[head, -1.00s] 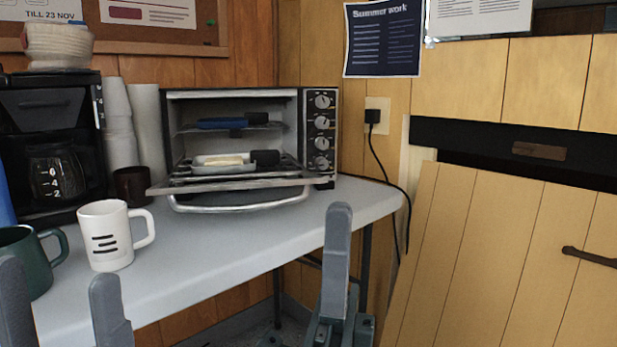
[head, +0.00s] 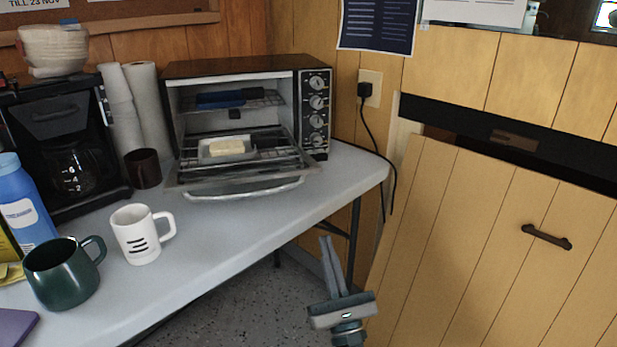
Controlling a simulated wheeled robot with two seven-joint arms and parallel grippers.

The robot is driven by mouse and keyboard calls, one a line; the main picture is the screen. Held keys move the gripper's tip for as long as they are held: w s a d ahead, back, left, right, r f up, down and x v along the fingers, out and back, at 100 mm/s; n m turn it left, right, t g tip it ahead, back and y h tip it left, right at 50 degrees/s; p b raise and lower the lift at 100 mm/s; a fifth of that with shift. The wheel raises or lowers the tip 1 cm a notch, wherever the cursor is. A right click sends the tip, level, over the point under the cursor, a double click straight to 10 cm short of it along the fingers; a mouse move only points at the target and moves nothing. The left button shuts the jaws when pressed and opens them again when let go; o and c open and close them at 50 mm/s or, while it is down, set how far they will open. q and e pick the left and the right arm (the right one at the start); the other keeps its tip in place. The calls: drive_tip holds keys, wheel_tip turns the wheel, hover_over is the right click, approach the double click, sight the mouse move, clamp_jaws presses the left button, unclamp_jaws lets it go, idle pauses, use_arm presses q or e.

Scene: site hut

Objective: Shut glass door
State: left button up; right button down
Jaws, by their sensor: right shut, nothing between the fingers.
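The toaster oven's glass door (head: 242,178) is folded down and open, standing out over the table in front of the oven (head: 235,69). Its curved metal handle (head: 245,191) runs along the front edge. Inside the oven are a tray with a pale block (head: 227,147) and a blue item (head: 220,98) on the upper rack. My right gripper (head: 329,240) is shut and empty, below and to the right of the door, past the table's front edge, touching nothing. My left gripper is outside the view.
The white table (head: 235,232) holds a white mug (head: 138,233), a green mug (head: 63,272), a dark cup (head: 143,168), a coffee maker (head: 62,150) and a blue bottle (head: 26,205). The table in front of the door is clear. A power cord (head: 376,143) hangs at right.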

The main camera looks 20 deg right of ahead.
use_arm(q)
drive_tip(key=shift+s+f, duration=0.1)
use_arm(e)
drive_tip(key=shift+d+f, duration=0.1)
drive_tip(key=shift+f, duration=0.1)
drive_tip(key=p, duration=0.1)
approach(311, 172)
drive_tip(key=w, duration=0.1)
drive_tip(key=w+f, duration=0.1)
drive_tip(key=w, duration=0.1)
drive_tip(key=w+d, duration=0.1)
drive_tip(key=shift+w+f, duration=0.15)
drive_tip(key=shift+f, duration=0.15)
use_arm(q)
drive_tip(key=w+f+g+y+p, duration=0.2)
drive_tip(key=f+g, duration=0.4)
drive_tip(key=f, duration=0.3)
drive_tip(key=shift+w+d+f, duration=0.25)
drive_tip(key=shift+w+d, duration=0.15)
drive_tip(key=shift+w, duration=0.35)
use_arm(e)
drive_tip(key=shift+w+d+r, duration=0.1)
drive_tip(key=shift+w+r, duration=0.1)
drive_tip(key=shift+r, duration=0.45)
drive_tip(key=shift+w+r, duration=0.2)
drive_tip(key=shift+r, duration=0.5)
drive_tip(key=shift+w+d+r, duration=0.1)
drive_tip(key=shift+w+r, duration=0.1)
drive_tip(key=shift+r, duration=0.45)
